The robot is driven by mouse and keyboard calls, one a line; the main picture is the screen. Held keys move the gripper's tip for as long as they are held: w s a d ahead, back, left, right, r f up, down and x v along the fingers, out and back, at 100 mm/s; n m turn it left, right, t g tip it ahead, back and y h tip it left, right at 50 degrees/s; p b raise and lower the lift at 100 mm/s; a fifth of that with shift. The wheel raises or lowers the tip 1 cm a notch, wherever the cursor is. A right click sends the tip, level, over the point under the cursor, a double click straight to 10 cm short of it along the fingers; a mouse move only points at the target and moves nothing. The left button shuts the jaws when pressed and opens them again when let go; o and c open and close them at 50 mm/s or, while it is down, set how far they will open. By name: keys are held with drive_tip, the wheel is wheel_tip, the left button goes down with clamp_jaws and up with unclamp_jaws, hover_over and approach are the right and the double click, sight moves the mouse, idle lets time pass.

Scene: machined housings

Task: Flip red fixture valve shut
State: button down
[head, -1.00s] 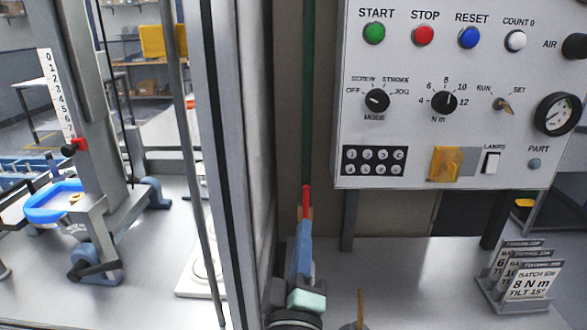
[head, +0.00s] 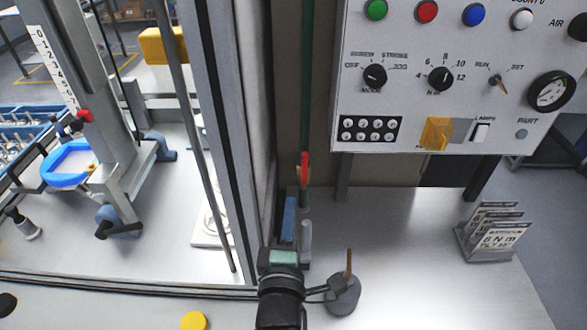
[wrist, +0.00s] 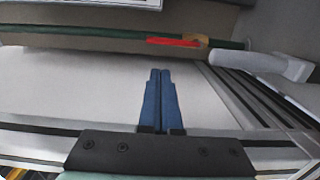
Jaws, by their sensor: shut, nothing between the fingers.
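The red valve lever (head: 304,168) is on a thin green vertical pipe (head: 305,100) left of the control panel. In the wrist view the red lever (wrist: 173,42) lies along the pipe, with a brass-coloured body (wrist: 198,40) at its right end. My gripper (head: 291,203) is below the lever and slightly left of it in the head view. In the wrist view its blue fingers (wrist: 160,72) are together and empty. Their tips point toward the lever, with a visible gap between.
The white control panel (head: 400,90) hangs to the right. A grey frame post (head: 225,140) stands close on the left. A card holder (head: 490,245) is on the right of the bench (head: 400,260). A pale grey cylinder (wrist: 270,65) is right of the fingers in the wrist view.

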sight(304, 171)
drive_tip(key=w, duration=1)
drive_tip(key=shift+d+b, duration=0.25)
drive_tip(key=shift+b, duration=0.1)
